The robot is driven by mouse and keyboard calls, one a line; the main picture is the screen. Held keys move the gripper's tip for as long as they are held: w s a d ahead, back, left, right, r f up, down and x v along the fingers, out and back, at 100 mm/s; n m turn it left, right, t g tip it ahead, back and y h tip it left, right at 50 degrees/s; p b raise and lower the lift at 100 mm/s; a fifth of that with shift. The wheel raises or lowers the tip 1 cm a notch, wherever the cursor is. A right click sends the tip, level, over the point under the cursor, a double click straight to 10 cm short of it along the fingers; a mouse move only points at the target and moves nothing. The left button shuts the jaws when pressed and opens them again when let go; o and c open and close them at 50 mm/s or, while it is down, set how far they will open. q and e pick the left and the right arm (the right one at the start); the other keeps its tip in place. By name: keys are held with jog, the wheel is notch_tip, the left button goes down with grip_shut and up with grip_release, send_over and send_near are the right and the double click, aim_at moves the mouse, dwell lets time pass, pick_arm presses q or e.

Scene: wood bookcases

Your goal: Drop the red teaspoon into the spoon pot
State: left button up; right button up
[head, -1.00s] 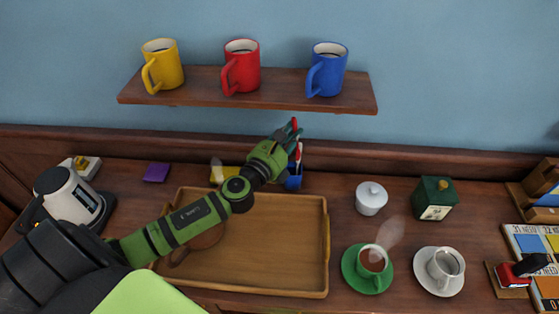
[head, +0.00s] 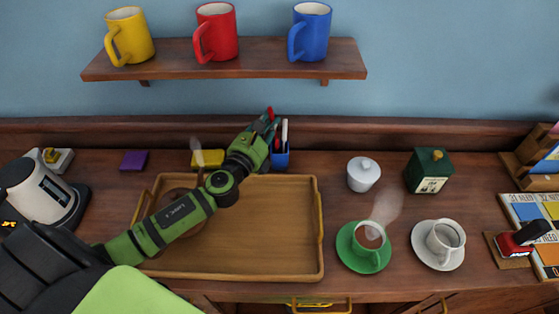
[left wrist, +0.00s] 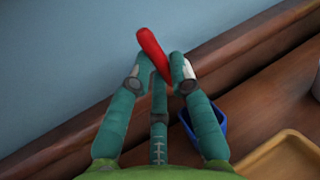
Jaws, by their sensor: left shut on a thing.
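The red teaspoon is held in my left gripper (left wrist: 160,72); in the left wrist view a red length of it (left wrist: 150,46) sticks out past the fingertips, tilted. In the head view my left gripper (head: 267,124) is shut on it, with only a small red tip (head: 270,111) showing. The blue spoon pot (head: 280,160) stands on the counter behind the tray, just right of and below the fingertips. Slim red and white things stand up in it. In the left wrist view the blue pot (left wrist: 205,128) is partly hidden by a finger. My right gripper is out of view.
A wooden tray (head: 265,225) lies in front of the pot, under my arm. A shelf (head: 230,60) with yellow, red and blue mugs is above.

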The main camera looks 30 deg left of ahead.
pick_arm(q)
jog(key=o, duration=0.9)
jog(key=shift+o, duration=0.2)
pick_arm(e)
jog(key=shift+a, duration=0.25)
pick_arm(q)
jog(key=s, duration=1.2)
jog(key=shift+d, duration=0.2)
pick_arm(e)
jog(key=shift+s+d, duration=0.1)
